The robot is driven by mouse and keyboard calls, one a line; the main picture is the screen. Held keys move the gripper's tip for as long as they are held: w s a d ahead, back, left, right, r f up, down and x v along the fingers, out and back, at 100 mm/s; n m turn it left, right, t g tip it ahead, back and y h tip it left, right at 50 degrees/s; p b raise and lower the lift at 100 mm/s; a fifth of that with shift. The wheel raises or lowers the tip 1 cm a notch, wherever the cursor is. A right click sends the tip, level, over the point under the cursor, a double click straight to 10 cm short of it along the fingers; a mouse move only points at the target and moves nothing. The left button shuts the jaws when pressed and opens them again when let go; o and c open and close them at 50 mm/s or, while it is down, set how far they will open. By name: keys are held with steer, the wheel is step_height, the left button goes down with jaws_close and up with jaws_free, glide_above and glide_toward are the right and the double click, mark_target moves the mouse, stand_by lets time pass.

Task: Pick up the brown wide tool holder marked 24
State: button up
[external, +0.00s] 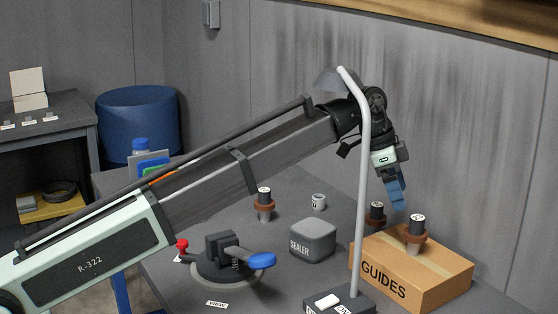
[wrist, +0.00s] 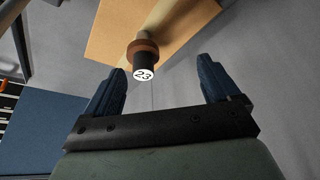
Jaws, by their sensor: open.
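Three brown-collared tool holders with black tops and white labels show in the external view. One holder (external: 415,232) stands on the cardboard box, a second (external: 376,215) is just behind the box's left end, and a third (external: 264,204) stands on the table to the left. Their numbers are too small to read there. In the wrist view one holder (wrist: 144,60) shows the label 23, between and beyond my fingertips. I cannot make out a 24. My gripper (external: 398,197) has blue fingers, spread apart and empty, above the box; it also shows in the wrist view (wrist: 165,80).
The box (external: 400,280) marked GUIDES sits at the table's right. A lamp pole (external: 363,180) rises before it. A grey SEALER block (external: 313,240), a small white cylinder (external: 318,201) and a fixture with a blue handle (external: 262,260) stand left. The wall is close behind.

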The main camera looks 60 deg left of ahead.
steer(key=s+a+r+n+y, duration=0.1)
steer(key=a+n, duration=0.2)
steer(key=a, duration=2)
steer(key=n+g+y, duration=0.2)
steer(key=n+g, duration=0.1)
steer(key=n, duration=2.4)
glide_above(264, 190)
steer(key=shift+n, duration=0.3)
steer(key=f, duration=0.9)
steer(key=shift+w+f, duration=0.1)
steer(key=shift+w, duration=0.1)
steer(key=shift+s+f, duration=0.15)
steer(key=shift+f, duration=2.45)
